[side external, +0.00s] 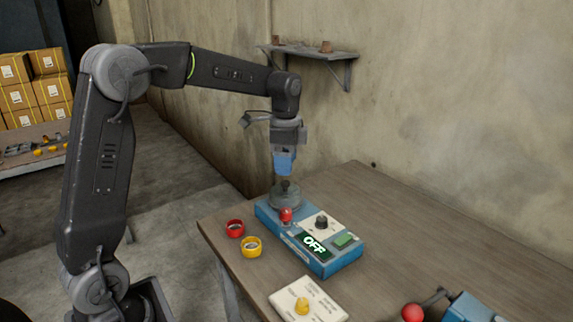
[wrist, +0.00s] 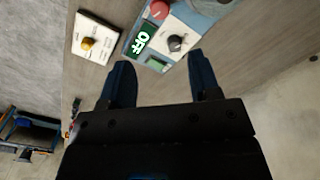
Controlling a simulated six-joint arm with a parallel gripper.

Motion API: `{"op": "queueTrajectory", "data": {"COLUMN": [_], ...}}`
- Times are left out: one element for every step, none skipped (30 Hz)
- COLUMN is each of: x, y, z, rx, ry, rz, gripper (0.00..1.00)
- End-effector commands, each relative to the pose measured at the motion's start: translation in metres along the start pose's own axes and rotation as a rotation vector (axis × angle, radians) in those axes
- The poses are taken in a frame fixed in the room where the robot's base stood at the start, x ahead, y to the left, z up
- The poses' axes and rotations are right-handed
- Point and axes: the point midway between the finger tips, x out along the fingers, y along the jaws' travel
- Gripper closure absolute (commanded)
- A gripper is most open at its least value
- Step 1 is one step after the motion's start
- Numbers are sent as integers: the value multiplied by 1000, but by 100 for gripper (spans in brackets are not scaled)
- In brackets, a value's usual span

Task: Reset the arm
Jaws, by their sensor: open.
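My gripper (side external: 285,163) hangs pointing down, above the back end of a blue control box (side external: 335,262) on the table. In the wrist view my gripper (wrist: 163,80) has its two dark fingers spread apart with nothing between them. The box carries a lit display (side external: 315,244) reading "OFF", a red knob (side external: 286,214), a dark dial (side external: 321,222) and a green button (side external: 346,240). A grey round piece (side external: 286,200) with a dark knob on top sits at the box's back end, just below my gripper and apart from it.
A red ring (side external: 235,229) and a yellow ring (side external: 251,246) lie left of the box. A white panel with a yellow knob (side external: 302,306) lies in front. A red-balled lever (side external: 412,312) stands front right. A wall shelf (side external: 315,53) is behind my arm. The table's right side is clear.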

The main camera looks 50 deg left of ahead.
Motion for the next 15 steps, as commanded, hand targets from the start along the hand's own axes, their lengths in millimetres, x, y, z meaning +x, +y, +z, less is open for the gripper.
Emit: {"op": "queueTrajectory", "data": {"x": [-2,-4,-7,-10,-15,-21,-25,-30,-36,-40,-42,-46,-47,-48,-49], "y": [2,5,10,16,23,34,44,54,70,81,93,108,119,130,145], "z": [0,0,0,1,1,2,4,6,8,11,14,18,21,25,30], "rx": [-5,-12,-24,-40,-58,-90,-117,-146,-190,-224,-258,-304,-336,-371,-416], "ry": [2,5,10,15,23,35,46,60,80,98,114,139,157,178,206], "rz": [-4,-8,-17,-25,-36,-53,-66,-82,-101,-116,-127,-144,-154,-165,-177], "gripper": [43,43,43,43,43,43,43,43,43,43,43,43,43,43,43]}}
